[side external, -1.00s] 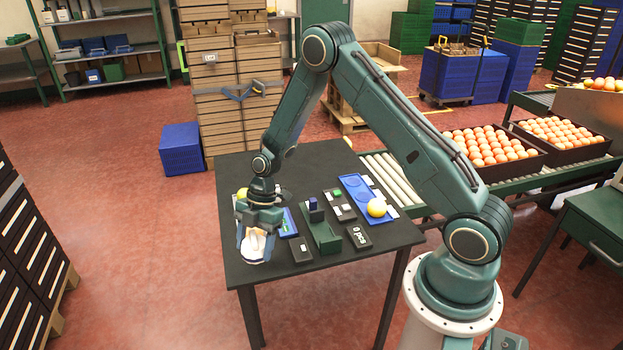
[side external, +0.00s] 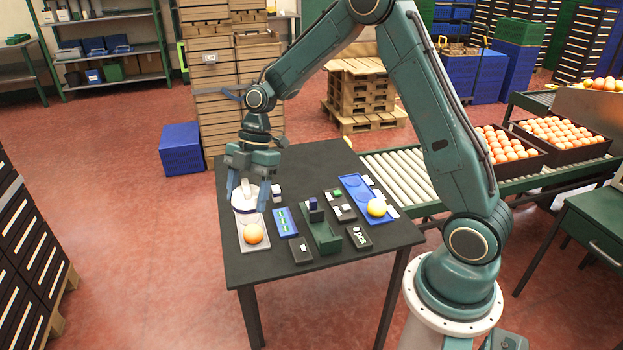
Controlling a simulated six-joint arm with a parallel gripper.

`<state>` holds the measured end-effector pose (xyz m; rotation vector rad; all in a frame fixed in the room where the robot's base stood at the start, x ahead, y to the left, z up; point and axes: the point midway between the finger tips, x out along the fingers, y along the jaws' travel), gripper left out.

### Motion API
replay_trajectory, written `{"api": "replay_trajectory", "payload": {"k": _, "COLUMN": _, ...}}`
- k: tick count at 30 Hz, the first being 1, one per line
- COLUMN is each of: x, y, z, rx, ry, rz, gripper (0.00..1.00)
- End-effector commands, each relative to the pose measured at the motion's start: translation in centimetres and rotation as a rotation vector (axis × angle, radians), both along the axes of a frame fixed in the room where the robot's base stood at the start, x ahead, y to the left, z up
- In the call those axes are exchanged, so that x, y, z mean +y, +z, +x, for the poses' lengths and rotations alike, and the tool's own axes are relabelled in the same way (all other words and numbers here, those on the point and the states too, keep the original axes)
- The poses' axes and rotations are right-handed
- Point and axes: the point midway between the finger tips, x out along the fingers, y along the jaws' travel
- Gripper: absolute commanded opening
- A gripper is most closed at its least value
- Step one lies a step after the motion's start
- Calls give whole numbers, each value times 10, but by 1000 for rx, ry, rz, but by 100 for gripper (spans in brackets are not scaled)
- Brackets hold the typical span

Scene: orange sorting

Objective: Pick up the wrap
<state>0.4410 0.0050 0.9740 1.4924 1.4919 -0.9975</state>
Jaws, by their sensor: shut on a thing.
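My gripper (side external: 246,190) is above the table's left side. Its fingers are shut on the white wrap (side external: 245,204), which hangs below them, pale and wider at the bottom. An orange (side external: 253,234) sits bare on the near part of a light flat tray (side external: 246,248). The wrap is beyond the orange and apart from it in the picture. The wrap and gripper hide the far end of the tray.
The table's near left corner is clear.

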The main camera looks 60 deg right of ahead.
Motion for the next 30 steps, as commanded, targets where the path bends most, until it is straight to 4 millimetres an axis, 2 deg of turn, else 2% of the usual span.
{"api": "replay_trajectory", "payload": {"k": 20, "x": -2, "y": 1, "z": 0, "rx": 0, "ry": 0, "rz": 0, "gripper": 42}}
{"api": "replay_trajectory", "payload": {"k": 26, "x": -20, "y": -3, "z": -1, "rx": 1, "ry": -4, "rz": 0, "gripper": 42}}
{"api": "replay_trajectory", "payload": {"k": 30, "x": -47, "y": -9, "z": -5, "rx": 2, "ry": -8, "rz": 0, "gripper": 42}}
